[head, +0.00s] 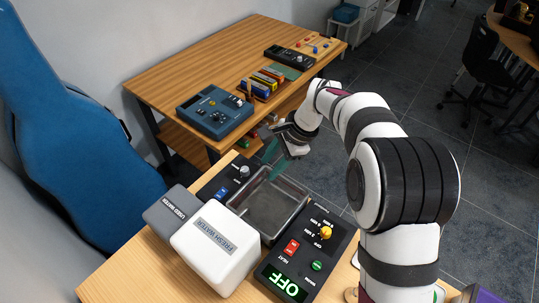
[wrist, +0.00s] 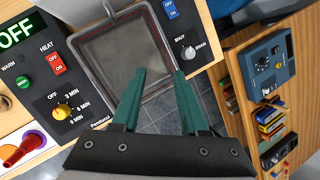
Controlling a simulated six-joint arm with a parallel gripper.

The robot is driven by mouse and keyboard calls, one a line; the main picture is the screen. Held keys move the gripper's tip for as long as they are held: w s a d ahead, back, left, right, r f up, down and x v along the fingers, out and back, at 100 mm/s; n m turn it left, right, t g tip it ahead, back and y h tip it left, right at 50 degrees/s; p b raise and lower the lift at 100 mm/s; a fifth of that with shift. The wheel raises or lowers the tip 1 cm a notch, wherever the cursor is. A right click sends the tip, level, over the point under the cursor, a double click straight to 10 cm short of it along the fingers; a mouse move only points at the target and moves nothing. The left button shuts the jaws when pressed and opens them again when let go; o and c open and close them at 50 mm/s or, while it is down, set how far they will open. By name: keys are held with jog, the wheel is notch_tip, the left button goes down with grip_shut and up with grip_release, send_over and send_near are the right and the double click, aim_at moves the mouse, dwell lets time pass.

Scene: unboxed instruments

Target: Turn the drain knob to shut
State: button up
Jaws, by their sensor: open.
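The knob also shows in the head view (head: 244,171), on the panel at the basin's far left side. My gripper (wrist: 160,77) has two teal fingers, spread apart and empty, over the near edge of the metal basin (wrist: 92,48). In the head view my gripper (head: 276,163) hangs above the basin's far end.
A blue rocker switch (wrist: 171,9) shares the drain panel. The opposite panel has a yellow timer knob (wrist: 63,111), a red heat switch (wrist: 56,64) and a green display reading OFF. White and grey water tanks (head: 215,250) stand at the basin's left. Another table (head: 185,70) with instruments stands behind.

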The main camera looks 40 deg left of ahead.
aim_at(245, 170)
jog(key=s+a+r+n+t+h, duration=0.1)
jog(key=s+a+r+n+t, duration=0.4)
jog(key=n, duration=0.9)
jog(key=shift+t, duration=0.5)
jog(key=x, duration=1.5)
jog(key=shift+a+f, duration=0.3)
jog(key=shift+f, duration=0.05)
grip_shut()
